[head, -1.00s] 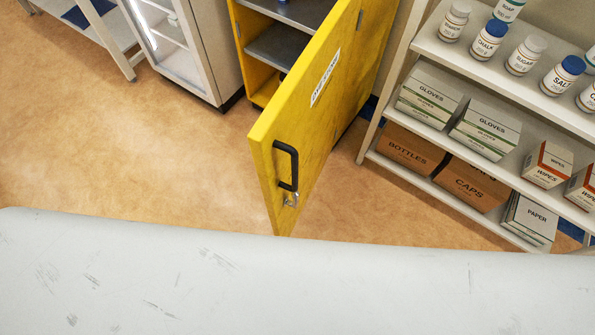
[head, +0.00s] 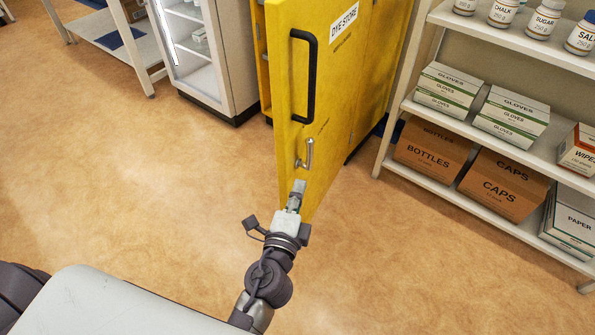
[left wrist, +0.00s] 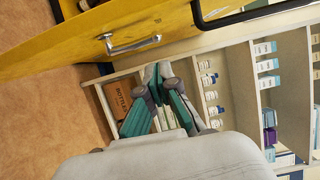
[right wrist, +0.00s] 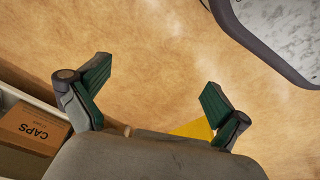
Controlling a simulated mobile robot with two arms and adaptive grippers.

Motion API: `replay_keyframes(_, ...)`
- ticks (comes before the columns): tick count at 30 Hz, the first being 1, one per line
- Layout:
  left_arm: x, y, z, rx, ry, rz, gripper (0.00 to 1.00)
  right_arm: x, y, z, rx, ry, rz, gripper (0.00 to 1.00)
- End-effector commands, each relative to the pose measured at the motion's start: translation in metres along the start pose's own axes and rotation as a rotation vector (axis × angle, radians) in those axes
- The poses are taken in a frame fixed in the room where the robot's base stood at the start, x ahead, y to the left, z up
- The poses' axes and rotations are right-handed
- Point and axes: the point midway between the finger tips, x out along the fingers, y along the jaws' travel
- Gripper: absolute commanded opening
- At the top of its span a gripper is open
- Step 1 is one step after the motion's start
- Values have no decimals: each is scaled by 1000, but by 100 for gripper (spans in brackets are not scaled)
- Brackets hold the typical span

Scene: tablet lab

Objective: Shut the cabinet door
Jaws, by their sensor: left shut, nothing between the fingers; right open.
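The yellow cabinet door (head: 340,90), labelled DYE STORE, stands open, with its free edge swung out towards me. It carries a black bar handle (head: 312,75) and, below it, a metal lever (head: 308,152). The lever also shows in the left wrist view (left wrist: 135,46). Only a narrow strip of the cabinet (head: 262,60) shows left of the door. My left gripper (head: 298,188) is shut and empty, just below the lever near the door's lower free edge; contact cannot be told. My right gripper (right wrist: 156,78) is open and empty over the floor, outside the head view.
A white shelf unit (head: 470,50) with bottles and boxes stands to the right of the cabinet. A white glass-front cabinet (head: 240,60) stands to the left. The tan floor (head: 130,170) before them is clear.

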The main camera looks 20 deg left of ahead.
Motion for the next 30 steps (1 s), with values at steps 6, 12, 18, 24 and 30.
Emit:
replay_keyframes(6,30,-5,0,-1,0,-2,0,18,-1,19,-3,-21,-2,100)
replay_keyframes(12,74,-5,0,-1,0,-1,0,40,-2,42,-7,-36,-4,100)
replay_keyframes(18,101,-2,13,2,-1,3,0,52,-3,59,-10,-48,-5,100)
replay_keyframes(24,106,-1,34,-1,1,3,0,62,-4,75,-12,-56,-7,100)
replay_keyframes(30,107,0,39,-3,0,2,0,65,-4,79,-13,-57,-7,100)
